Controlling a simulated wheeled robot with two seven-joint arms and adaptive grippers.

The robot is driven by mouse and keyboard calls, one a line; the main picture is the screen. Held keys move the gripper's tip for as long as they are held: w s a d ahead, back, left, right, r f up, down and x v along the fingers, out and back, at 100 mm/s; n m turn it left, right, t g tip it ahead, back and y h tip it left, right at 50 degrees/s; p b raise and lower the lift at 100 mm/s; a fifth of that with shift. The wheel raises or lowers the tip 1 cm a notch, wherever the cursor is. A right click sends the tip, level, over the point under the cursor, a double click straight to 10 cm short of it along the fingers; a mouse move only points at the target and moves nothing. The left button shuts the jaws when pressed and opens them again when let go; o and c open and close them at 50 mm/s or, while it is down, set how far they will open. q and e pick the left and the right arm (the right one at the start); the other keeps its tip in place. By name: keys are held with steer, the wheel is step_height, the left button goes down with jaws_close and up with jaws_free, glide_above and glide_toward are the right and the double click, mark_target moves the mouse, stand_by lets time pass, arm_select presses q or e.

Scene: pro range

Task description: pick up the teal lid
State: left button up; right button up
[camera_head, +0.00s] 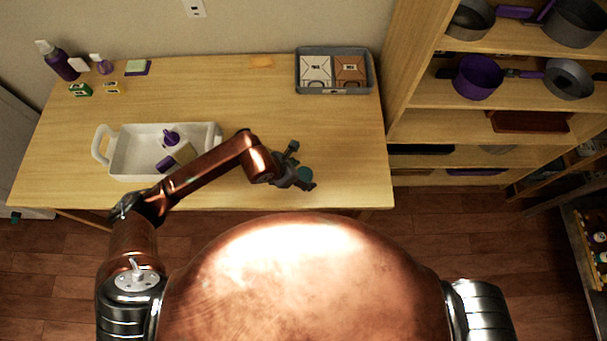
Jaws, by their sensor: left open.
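The teal lid (305,174) is a small round teal thing on the wooden table (350,150), right of the white tub and toward the table's front edge. My left gripper (302,167) is open at the lid, with its fingers spread around or just above it. The gripper partly covers the lid, and I cannot tell whether they touch. My right gripper is out of view.
A white tub (129,171) holding purple-capped bottles stands left, under my left arm. A grey tray (334,92) with two boxes sits at the back right. Bottles (60,62) stand back left. Shelves (430,125) with pans rise right. The table's middle is clear.

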arm_select(q)
steer(key=shift+c, duration=0.6)
steer(key=c, duration=0.8)
steer(key=shift+r, duration=0.1)
steer(key=shift+c, duration=0.2)
